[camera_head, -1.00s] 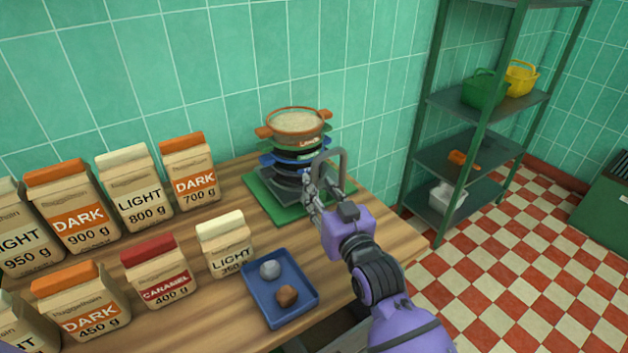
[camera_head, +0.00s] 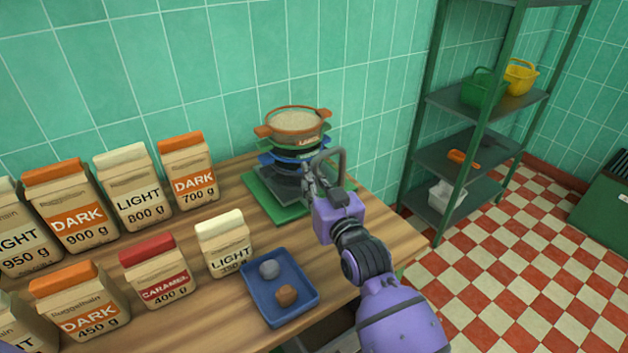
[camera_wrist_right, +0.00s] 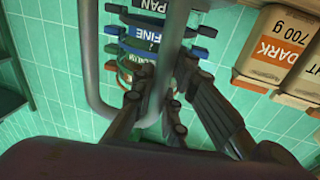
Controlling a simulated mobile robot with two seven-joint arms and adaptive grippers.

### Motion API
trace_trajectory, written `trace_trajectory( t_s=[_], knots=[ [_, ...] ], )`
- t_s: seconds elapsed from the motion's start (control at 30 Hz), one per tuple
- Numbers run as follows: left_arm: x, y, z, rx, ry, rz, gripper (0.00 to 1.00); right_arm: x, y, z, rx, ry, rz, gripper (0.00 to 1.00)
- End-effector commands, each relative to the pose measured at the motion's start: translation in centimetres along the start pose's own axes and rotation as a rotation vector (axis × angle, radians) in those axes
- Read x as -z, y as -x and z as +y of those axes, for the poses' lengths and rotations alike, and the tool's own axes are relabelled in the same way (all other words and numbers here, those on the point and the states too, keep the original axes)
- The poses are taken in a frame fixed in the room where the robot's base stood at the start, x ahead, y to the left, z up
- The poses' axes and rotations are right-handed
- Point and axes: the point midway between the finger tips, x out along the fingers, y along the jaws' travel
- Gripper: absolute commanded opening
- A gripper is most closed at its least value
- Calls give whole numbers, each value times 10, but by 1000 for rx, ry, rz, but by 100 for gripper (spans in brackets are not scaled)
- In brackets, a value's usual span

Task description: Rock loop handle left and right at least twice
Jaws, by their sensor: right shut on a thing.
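The grey loop handle (camera_head: 342,165) stands up as a bent tube in front of the stack of sieves, near the right end of the table. It also shows as a U-shaped tube in the right wrist view (camera_wrist_right: 90,60). My right gripper (camera_head: 312,182) is shut on the loop handle. In the right wrist view its dark fingers (camera_wrist_right: 150,95) are at the tube near the bend. The lower end of the loop is hidden behind the gripper, so I cannot tell what it is fixed to. My left gripper is not in view.
The stack of sieves (camera_head: 296,124) stands on a green board (camera_head: 262,195) close behind the gripper. A blue tray (camera_head: 292,318) with two lumps lies in front. Several paper bags (camera_head: 135,190) fill the left. A green shelf rack (camera_head: 455,160) stands right of the table.

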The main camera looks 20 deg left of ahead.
Motion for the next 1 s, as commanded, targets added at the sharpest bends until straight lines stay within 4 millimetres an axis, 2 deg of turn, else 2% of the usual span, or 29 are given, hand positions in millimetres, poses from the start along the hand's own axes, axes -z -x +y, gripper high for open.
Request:
trace_trajectory(
  t_s=[0.17, 0.4, 0.6, 0.63, 0.77, 1.0],
  knots=[
    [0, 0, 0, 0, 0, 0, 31, -1, 0, 0, 0, 7, 0, 0],
    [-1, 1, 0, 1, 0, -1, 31, -7, 3, -12, 0, 140, 27, 0],
    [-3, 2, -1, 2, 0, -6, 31, -7, 3, -12, 0, 138, 26, 0],
    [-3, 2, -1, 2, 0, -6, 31, -7, 3, -12, 0, 138, 26, 17],
    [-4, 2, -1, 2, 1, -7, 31, -7, 3, -12, 0, 137, 26, 32],
    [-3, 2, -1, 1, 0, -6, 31, -7, 3, -12, 0, 137, 27, 32]
  ],
)
